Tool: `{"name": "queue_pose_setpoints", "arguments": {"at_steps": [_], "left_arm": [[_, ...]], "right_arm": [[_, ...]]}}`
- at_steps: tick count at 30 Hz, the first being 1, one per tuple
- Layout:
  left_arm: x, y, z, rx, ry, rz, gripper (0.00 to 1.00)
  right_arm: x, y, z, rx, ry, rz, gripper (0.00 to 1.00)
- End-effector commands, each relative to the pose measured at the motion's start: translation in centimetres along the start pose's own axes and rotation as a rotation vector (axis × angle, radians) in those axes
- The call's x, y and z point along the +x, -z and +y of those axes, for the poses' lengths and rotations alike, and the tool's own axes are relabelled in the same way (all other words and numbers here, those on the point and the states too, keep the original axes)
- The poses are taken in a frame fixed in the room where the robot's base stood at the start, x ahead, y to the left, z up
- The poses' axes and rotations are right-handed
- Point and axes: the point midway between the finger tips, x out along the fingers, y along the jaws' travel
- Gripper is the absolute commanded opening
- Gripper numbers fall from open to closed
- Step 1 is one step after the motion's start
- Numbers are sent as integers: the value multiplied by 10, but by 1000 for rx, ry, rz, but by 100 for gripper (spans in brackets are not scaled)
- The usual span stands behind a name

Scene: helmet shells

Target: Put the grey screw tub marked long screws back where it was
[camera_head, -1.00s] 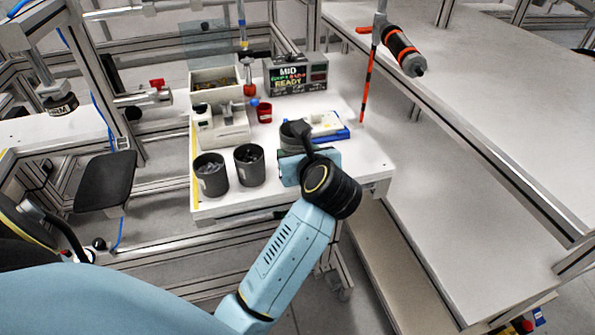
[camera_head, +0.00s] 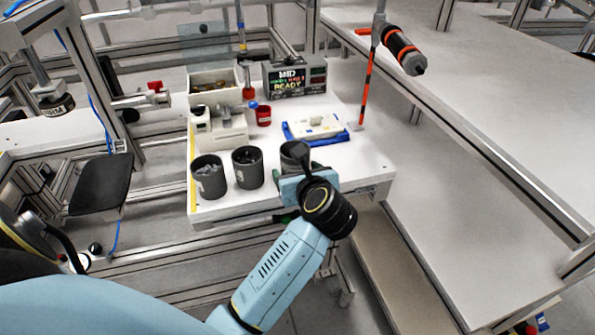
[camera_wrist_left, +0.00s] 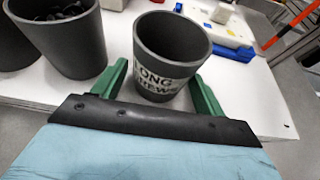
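The grey tub marked long screws (camera_head: 294,154) appears to stand upright on the white table near its front edge, right of two other dark tubs. In the left wrist view the tub (camera_wrist_left: 170,52) shows its "LONG SCREWS" label facing my gripper, and no screws show inside. My left gripper (camera_head: 303,176) is at its near side. In the left wrist view its green fingers (camera_wrist_left: 158,80) lie on either side of the tub, with a small gap visible at the left finger, so it looks open. My right gripper is not in view.
Two dark tubs with contents, a left one (camera_head: 208,177) and a middle one (camera_head: 248,167), stand to the left. Behind are a blue tray (camera_head: 345,137) with a white part, a red cup (camera_head: 263,116), a parts bin (camera_head: 214,94) and a display box (camera_head: 295,80). A screwdriver (camera_head: 403,50) hangs right.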

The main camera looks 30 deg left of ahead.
Motion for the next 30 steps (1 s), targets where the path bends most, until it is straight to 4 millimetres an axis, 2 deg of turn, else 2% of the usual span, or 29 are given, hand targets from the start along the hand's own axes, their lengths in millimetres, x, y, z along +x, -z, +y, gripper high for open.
{"name": "queue_pose_setpoints", "arguments": {"at_steps": [13, 24, 30], "left_arm": [[-5, -3, 0, -1, 2, 1, 76], [-83, -2, -1, -3, 2, 5, 76], [-112, -2, 0, -1, 1, 2, 76]], "right_arm": [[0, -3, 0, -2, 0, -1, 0], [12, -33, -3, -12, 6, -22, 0], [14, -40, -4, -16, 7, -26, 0]]}}
